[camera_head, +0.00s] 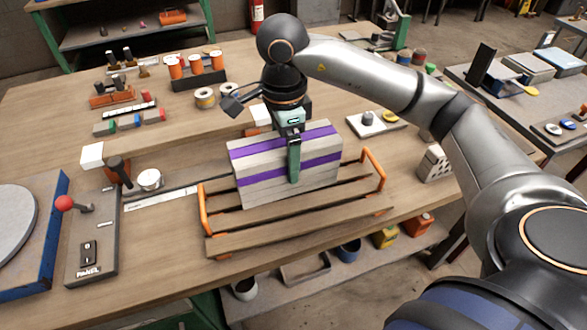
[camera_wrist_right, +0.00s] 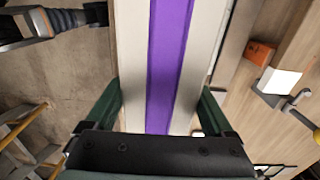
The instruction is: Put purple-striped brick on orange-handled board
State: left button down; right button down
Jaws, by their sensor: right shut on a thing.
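The purple-striped brick (camera_head: 262,169) is a pale block with two purple stripes. It stands upright over the orange-handled board (camera_head: 300,228), a slatted wooden board with an orange handle at each end. I cannot tell whether the brick's underside touches the slats. My right gripper (camera_head: 293,165) comes down from above and is shut on the brick, with one green finger across its near face. In the right wrist view the brick (camera_wrist_right: 170,60) lies between the two green fingers (camera_wrist_right: 160,110). My left gripper is not in view.
A grey switch box with a red-knobbed lever (camera_head: 90,250) and a blue-edged turntable (camera_head: 30,225) stand at the left. A hammer (camera_head: 120,170) and a steel ruler (camera_head: 165,199) lie left of the board. A hollow grey block (camera_head: 435,165) sits to its right. The table's front edge is close to the board.

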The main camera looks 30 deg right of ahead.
jog(key=shift+w+d+f, duration=0.25)
jog(key=shift+d+f, duration=0.6)
jog(key=shift+f, duration=0.1)
jog(key=f, duration=0.3)
jog(key=shift+d, duration=0.25)
jog(key=shift+f, duration=0.25)
jog(key=shift+f, duration=0.2)
grip_release()
jog(key=shift+r+p, duration=0.65)
jog(key=shift+r, duration=5.5)
